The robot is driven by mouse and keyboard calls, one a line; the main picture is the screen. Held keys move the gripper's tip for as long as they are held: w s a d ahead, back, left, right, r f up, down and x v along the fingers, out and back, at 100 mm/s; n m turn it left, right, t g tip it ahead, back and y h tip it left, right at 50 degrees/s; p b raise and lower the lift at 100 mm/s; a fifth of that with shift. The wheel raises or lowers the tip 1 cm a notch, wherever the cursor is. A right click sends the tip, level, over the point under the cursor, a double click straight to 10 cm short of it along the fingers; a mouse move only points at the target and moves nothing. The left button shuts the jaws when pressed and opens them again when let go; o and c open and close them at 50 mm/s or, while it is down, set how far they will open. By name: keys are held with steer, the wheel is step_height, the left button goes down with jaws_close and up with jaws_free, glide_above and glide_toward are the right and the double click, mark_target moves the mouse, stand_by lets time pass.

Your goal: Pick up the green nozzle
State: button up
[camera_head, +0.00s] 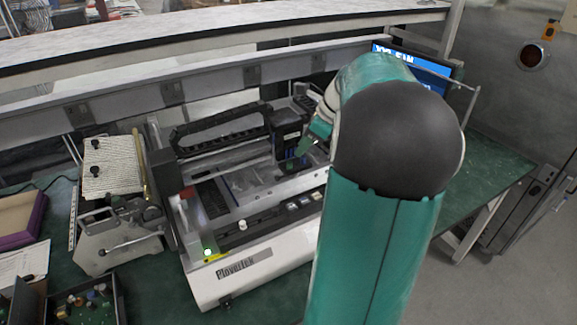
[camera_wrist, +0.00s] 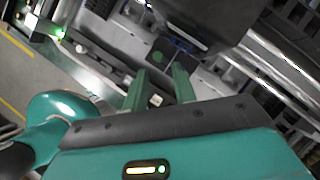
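My gripper (camera_wrist: 161,72) shows two green fingers in the wrist view, spread apart with a gap between them. In the head view my gripper (camera_head: 304,148) is over the middle of the white machine, partly hidden by my arm. A small round green thing, which looks like the green nozzle (camera_wrist: 158,57), appears just beyond the gap between the fingertips in the wrist view. In the head view the nozzle (camera_head: 290,167) is a small green spot just below the fingertips. I see nothing held. Whether the fingers touch the nozzle cannot be told.
The white machine (camera_head: 250,272) has a black cable chain (camera_head: 220,128) and a dark head block (camera_head: 287,135) close to my gripper. A white knob (camera_head: 242,225) stands on its front. A grey metal device (camera_head: 118,238) and a parts box (camera_head: 90,300) are at left.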

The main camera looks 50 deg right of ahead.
mark_target(290, 162)
steer(key=shift+x, duration=3.1)
steer(key=shift+a, duration=0.2)
jaws_close()
